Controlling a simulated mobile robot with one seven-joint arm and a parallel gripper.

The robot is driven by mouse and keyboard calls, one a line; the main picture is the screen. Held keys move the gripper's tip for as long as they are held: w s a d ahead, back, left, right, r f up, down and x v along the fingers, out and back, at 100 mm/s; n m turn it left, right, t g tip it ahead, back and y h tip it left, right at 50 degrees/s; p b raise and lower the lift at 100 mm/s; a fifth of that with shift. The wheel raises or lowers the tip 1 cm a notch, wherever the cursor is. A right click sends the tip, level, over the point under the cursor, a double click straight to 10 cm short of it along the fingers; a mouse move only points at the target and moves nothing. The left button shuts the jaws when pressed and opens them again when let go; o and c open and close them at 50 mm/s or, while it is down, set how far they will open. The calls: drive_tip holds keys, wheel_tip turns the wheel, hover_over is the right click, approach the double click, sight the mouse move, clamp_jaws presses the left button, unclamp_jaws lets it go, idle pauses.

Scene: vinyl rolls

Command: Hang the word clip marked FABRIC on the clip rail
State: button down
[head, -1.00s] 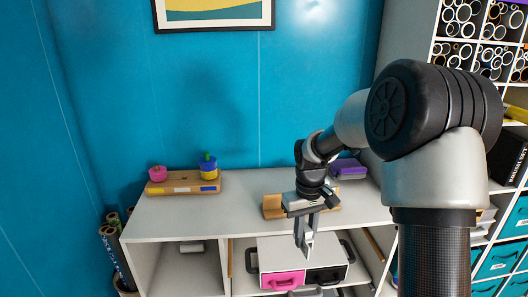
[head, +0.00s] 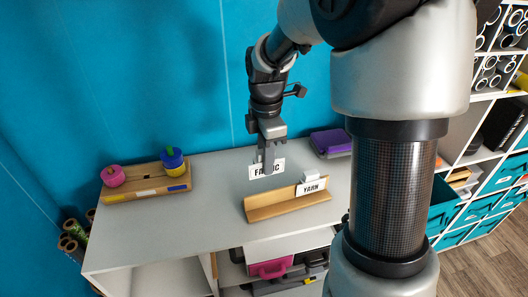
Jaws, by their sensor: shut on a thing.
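In the head view, my gripper (head: 267,160) is shut on the white word clip marked FABRIC (head: 256,172). It holds the clip up above the grey worktop, behind and above the left half of the wooden clip rail (head: 268,206). A gripper finger covers the middle letters of the word. The clip appears apart from the rail. A second white clip marked YARN (head: 311,187) sits on the right part of the rail.
A wooden stand (head: 147,185) with a pink piece (head: 113,176) and a blue-and-yellow piece (head: 172,161) is at the left. A purple box (head: 331,143) lies at the back right. The worktop (head: 200,205) between stand and rail is clear. Open shelves are below.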

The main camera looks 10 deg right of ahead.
drive_tip(key=b, duration=0.4)
hover_over(266, 192)
drive_tip(key=shift+f, duration=3.05)
drive_tip(key=shift+f, duration=0.1)
drive_tip(key=shift+f, duration=0.25)
drive_tip(key=shift+f+b, duration=0.95)
drive_tip(key=shift+f, duration=0.25)
drive_tip(key=shift+f, duration=0.15)
drive_tip(key=shift+f+b, duration=0.3)
drive_tip(key=shift+f, duration=0.1)
drive_tip(key=shift+f, duration=0.1)
